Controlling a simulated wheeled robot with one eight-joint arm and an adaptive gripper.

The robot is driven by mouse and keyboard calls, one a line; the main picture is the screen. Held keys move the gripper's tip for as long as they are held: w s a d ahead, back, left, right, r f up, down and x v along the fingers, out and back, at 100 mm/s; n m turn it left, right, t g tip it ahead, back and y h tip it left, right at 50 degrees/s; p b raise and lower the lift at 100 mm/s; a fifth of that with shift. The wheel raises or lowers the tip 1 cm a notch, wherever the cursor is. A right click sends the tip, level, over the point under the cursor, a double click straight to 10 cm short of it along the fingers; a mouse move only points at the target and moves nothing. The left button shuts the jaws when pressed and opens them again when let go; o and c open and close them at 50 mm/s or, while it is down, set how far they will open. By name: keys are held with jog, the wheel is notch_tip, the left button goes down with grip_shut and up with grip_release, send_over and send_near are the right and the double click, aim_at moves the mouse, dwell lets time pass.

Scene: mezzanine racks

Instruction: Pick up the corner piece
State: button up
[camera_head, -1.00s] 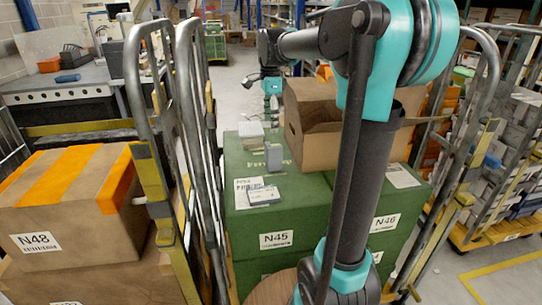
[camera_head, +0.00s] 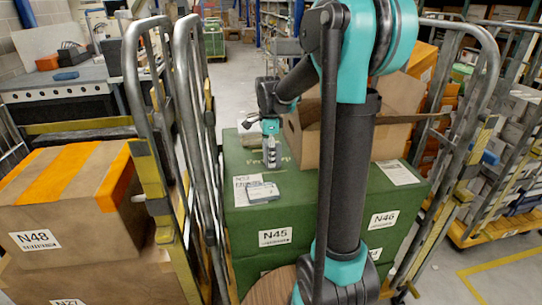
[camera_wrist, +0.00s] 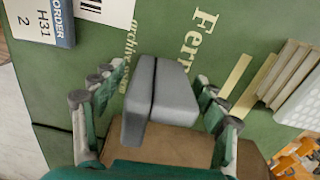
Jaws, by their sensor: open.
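The corner piece is a grey angled block with a dark seam down its middle; it is in the centre of the wrist view (camera_wrist: 160,92) on the green box top. In the head view, grey (camera_head: 271,157) shows just below my gripper (camera_head: 271,136). In the wrist view, the fingers of my gripper (camera_wrist: 155,95) are spread, one on each side of the block. There is a visible gap between each finger and the block, so it is not clamped. The lower end of the block lies near the gripper's palm in the picture.
The green box (camera_head: 300,215) carries a small blue-edged box (camera_head: 262,192) and an open cardboard box (camera_head: 310,140). A stack of pale flat pieces (camera_wrist: 285,80) lies to the right in the wrist view. Metal cage uprights (camera_head: 190,120) stand close on the left.

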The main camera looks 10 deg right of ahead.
jog(key=shift+f, duration=0.85)
jog(key=shift+c, duration=0.2)
jog(key=c, duration=0.8)
